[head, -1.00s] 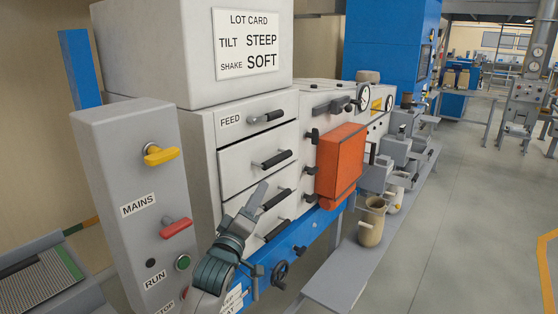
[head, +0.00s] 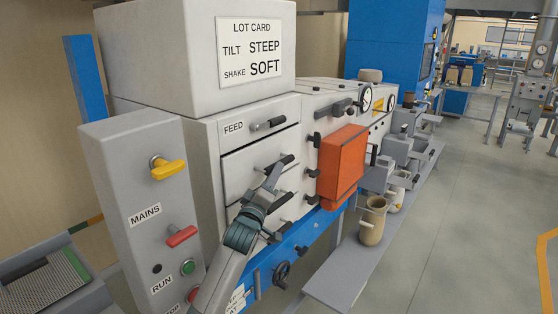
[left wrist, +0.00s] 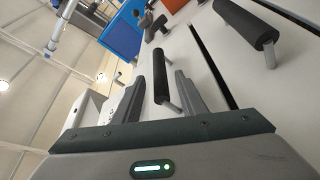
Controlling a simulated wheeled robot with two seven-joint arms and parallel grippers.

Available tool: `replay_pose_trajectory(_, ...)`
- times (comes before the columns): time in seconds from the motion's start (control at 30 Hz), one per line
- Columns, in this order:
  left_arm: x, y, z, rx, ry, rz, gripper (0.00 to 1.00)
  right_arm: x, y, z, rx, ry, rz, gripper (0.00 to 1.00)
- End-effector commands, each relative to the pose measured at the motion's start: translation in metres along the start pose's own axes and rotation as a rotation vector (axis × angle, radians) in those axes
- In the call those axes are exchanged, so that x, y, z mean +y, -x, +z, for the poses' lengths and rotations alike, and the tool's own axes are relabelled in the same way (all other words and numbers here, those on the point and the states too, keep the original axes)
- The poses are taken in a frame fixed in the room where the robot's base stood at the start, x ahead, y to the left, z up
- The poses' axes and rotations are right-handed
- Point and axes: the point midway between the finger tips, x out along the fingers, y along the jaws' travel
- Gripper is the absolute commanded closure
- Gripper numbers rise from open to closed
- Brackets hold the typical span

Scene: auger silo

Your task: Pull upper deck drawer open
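The cabinet has a stack of pale drawers, with the one marked FEED (head: 234,128) on top. Below it is a drawer front (head: 237,172) that looks flush; I take it as the upper deck drawer. Its black bar handle (left wrist: 161,72) lies between the fingers of my left gripper (left wrist: 159,82) in the left wrist view. The fingers are open, with visible space on both sides of the handle. In the head view the left gripper (head: 274,174) partly covers this handle and the drawer below. My right gripper is not in view.
A lower drawer's handle (left wrist: 247,24) is close to the right finger. The FEED handle (head: 268,124) is above. An orange box (head: 342,165) sticks out to the right. The control post (head: 130,165) with yellow and red handles stands left. A jug (head: 372,222) is on the low bench.

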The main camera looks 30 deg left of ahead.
Motion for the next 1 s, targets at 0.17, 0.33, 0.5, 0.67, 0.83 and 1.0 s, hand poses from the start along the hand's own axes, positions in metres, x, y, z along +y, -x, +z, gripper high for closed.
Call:
replay_pose_trajectory(0.17,0.003,-0.03,-0.002,0.001,-0.001,0.0,0.62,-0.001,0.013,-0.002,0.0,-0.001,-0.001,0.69)
replay_pose_trajectory(0.33,0.001,-0.048,-0.001,0.0,0.0,0.0,0.62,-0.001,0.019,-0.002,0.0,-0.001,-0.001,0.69)
replay_pose_trajectory(0.5,0.001,-0.057,-0.001,0.0,0.0,0.0,0.62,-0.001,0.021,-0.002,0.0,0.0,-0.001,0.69)
replay_pose_trajectory(0.67,0.0,-0.059,0.0,0.0,0.001,0.001,0.62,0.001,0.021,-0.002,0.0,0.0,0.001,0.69)
replay_pose_trajectory(0.83,0.0,-0.058,0.0,0.0,0.001,0.001,0.62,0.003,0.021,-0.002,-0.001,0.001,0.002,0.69)
replay_pose_trajectory(1.0,0.0,-0.058,0.0,0.0,0.001,0.0,1.0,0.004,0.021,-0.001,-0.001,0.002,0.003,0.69)
